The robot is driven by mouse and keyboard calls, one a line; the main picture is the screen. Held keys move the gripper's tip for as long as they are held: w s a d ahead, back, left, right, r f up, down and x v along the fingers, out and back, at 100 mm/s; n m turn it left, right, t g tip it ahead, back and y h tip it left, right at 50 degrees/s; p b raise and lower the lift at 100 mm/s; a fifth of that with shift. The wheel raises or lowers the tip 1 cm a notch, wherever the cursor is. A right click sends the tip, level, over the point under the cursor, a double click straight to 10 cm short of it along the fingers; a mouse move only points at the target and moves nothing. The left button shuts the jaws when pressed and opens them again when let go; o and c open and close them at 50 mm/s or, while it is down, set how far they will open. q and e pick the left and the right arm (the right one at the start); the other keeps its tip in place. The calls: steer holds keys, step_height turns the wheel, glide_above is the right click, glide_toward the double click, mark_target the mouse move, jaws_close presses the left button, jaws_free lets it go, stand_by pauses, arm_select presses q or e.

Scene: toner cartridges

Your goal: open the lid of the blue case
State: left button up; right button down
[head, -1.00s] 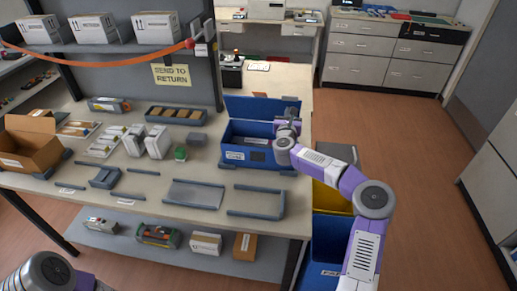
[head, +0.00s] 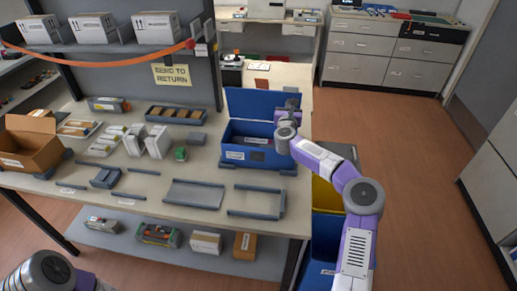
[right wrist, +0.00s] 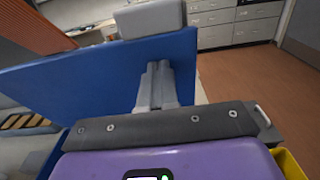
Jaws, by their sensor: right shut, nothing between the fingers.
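The blue case (head: 240,157) stands at the right end of the table. Its lid (head: 255,104) is raised and stands about upright at the back, so the inside shows, with dark items in it. The lid fills much of the right wrist view as a blue panel (right wrist: 80,85). My right gripper (head: 291,104) is at the lid's right end, above the case. In the right wrist view its fingers (right wrist: 157,72) are together and empty, in front of the lid panel; I cannot tell whether they touch it. My left gripper is out of view; only part of that arm shows at lower left.
Grey trays (head: 193,194), white boxes (head: 158,141) and a small green item (head: 181,153) lie left of the case. An open cardboard box (head: 30,145) is at the far left. A yellow bin (head: 325,194) and a blue bin (head: 323,250) stand below the table's right edge.

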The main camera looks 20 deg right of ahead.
mark_target(290, 96)
steer(key=shift+w+d+r+p, duration=0.2)
steer(key=shift+w+d, duration=0.25)
steer(key=shift+w, duration=0.25)
steer(key=shift+w+d+r+p, duration=0.2)
steer(key=shift+w+d, duration=0.2)
steer(key=shift+w, duration=0.3)
steer(key=shift+w, duration=0.1)
steer(key=shift+w+d+r+p, duration=0.1)
steer(key=shift+w+d+p, duration=0.25)
steer(key=shift+w+p, duration=0.15)
steer(key=shift+w+d, duration=0.3)
steer(key=shift+w, duration=0.15)
